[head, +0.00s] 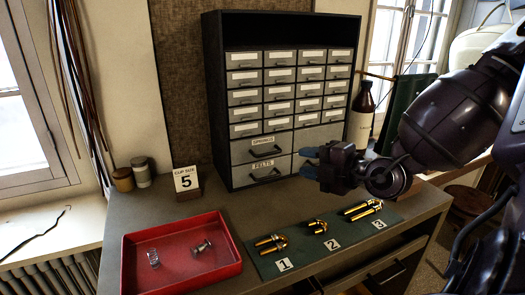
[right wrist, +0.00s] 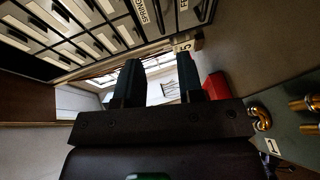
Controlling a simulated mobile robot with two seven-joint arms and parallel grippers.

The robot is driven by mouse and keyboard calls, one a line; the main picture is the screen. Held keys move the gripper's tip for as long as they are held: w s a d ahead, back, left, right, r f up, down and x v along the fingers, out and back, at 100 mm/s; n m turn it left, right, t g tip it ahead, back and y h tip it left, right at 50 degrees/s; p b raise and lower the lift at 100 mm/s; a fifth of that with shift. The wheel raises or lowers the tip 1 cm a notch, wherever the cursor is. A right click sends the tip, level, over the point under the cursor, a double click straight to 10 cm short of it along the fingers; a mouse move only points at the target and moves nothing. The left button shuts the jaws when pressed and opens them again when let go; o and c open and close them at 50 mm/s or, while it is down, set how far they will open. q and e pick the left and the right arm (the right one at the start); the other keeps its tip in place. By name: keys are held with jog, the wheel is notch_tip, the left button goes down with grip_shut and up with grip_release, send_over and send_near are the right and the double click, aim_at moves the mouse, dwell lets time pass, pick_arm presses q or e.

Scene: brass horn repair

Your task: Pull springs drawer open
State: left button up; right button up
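The springs drawer (head: 242,153) is a wide grey drawer with a "SPRINGS" label and a dark bar handle, low in the black cabinet (head: 217,108). It looks shut, flush with the cabinet front. The felts drawer (head: 242,179), of the same kind, is just below it and also looks shut. My right gripper (head: 306,162) is to the right of both handles, in front of the cabinet and apart from the handles. In the right wrist view its two dark fingers are spread with nothing between them, and the "SPRINGS" label (right wrist: 143,11) shows at the top. My left gripper is not in view.
A red tray (head: 128,262) with a spring and a small metal part sits at the front left. A dark mat (head: 300,259) with brass pieces and cards 1, 2, 3 lies below my right gripper. A "5" card (head: 186,180) and a brown bottle (head: 361,118) flank the cabinet.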

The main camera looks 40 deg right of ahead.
aim_at(270, 154)
pick_arm(q)
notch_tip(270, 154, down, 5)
jog(key=b, duration=0.5)
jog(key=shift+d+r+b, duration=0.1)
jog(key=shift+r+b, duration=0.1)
jog(key=shift+b, duration=0.2)
pick_arm(e)
jog(key=x, duration=1)
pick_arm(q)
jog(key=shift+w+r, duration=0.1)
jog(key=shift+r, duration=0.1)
pick_arm(e)
grip_shut()
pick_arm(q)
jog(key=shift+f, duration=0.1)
